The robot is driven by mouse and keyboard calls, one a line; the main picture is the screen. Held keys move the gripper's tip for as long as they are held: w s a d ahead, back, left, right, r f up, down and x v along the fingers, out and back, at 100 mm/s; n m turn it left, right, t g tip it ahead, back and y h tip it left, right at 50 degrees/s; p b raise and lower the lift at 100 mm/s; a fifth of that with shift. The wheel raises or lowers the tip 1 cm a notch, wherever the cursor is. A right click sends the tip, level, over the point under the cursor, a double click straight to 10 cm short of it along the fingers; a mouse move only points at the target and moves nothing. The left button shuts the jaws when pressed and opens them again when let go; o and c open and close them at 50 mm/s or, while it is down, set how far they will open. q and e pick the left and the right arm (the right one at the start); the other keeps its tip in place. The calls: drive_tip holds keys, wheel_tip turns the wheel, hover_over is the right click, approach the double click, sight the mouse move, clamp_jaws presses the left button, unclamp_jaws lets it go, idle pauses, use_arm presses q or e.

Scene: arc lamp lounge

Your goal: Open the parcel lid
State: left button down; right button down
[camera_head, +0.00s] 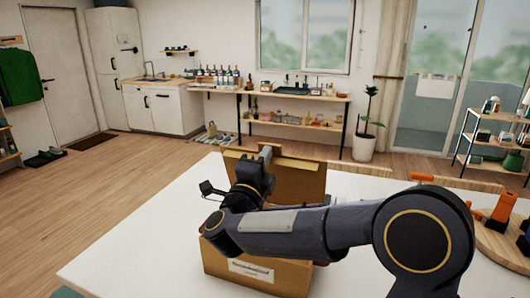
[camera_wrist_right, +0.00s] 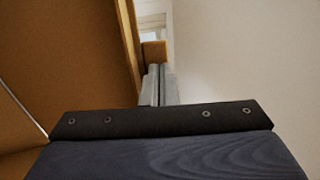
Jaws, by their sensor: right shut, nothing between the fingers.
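The parcel (camera_head: 258,272) is a brown cardboard box with a white label, standing on the white table (camera_head: 130,250). Its lid (camera_head: 302,178) stands raised, roughly upright, at the far side of the box. My right gripper (camera_head: 267,152) is shut and empty, up beside the left part of the lid. My right forearm crosses in front of the box and hides much of its top and inside. In the right wrist view the shut fingers (camera_wrist_right: 160,84) are close to brown cardboard (camera_wrist_right: 75,55) on the left; I cannot tell whether they touch it. My left gripper is not in view.
A round wooden board (camera_head: 492,248) with orange and dark items lies at the table's right. Wooden chair backs (camera_head: 455,183) stand behind the table. The table left of the parcel is clear. Shelves and a counter are far back along the wall.

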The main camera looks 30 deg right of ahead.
drive_tip(key=shift+d+r, duration=0.1)
idle(0.3)
drive_tip(key=w+d+r+g+y+p, duration=0.2)
drive_tip(key=w+d+y+p, duration=0.1)
drive_tip(key=w+d+p, duration=0.4)
drive_tip(key=shift+w+d+g+y+p, duration=0.25)
drive_tip(key=shift+d+g+p, duration=0.2)
drive_tip(key=shift+d, duration=0.3)
drive_tip(key=shift+s, duration=0.1)
